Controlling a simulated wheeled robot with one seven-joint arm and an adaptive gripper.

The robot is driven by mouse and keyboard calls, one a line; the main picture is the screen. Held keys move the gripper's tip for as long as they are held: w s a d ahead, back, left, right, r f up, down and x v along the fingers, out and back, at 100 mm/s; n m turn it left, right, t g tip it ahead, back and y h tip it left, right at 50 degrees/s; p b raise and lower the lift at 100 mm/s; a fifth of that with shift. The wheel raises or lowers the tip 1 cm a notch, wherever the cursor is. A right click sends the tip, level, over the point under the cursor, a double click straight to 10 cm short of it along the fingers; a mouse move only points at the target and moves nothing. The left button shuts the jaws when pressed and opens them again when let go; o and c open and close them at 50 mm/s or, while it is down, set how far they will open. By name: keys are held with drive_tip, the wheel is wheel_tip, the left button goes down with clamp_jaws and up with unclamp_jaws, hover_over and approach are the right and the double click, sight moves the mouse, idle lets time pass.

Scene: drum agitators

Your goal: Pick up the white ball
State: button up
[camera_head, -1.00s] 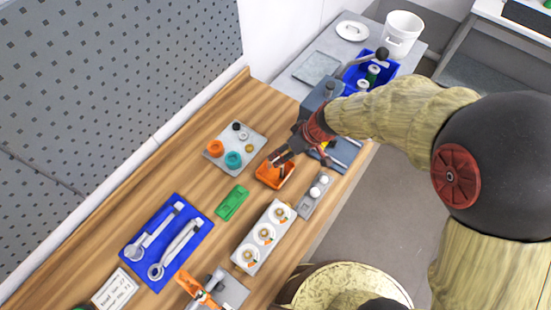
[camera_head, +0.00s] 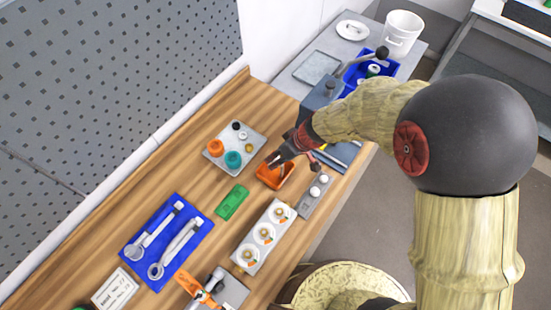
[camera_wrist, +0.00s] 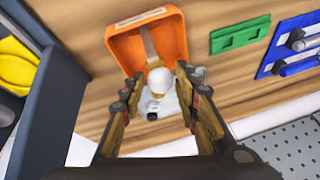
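A white, rounded ball-like thing (camera_wrist: 160,80) shows between my fingertips in the wrist view, at the near edge of the orange tray. Clear gaps show on both sides of it; its height relative to the fingers is unclear. My gripper (camera_wrist: 158,92) is open, its fingers apart. In the head view my gripper (camera_head: 276,163) is over the orange tray (camera_head: 283,182), which also shows in the wrist view (camera_wrist: 118,47). Two white balls (camera_head: 315,191) (camera_head: 323,178) sit in a grey holder (camera_head: 307,209) to the right of the tray, away from my fingers.
A grey plate (camera_head: 214,152) with orange, teal and black parts lies left of the tray. A green block (camera_head: 232,203), a white holder with three round parts (camera_head: 247,268) and a blue mat with tools (camera_head: 205,222) lie nearer. A blue bin (camera_head: 347,80) stands behind.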

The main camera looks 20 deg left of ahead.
clamp_jaws()
idle(0.3)
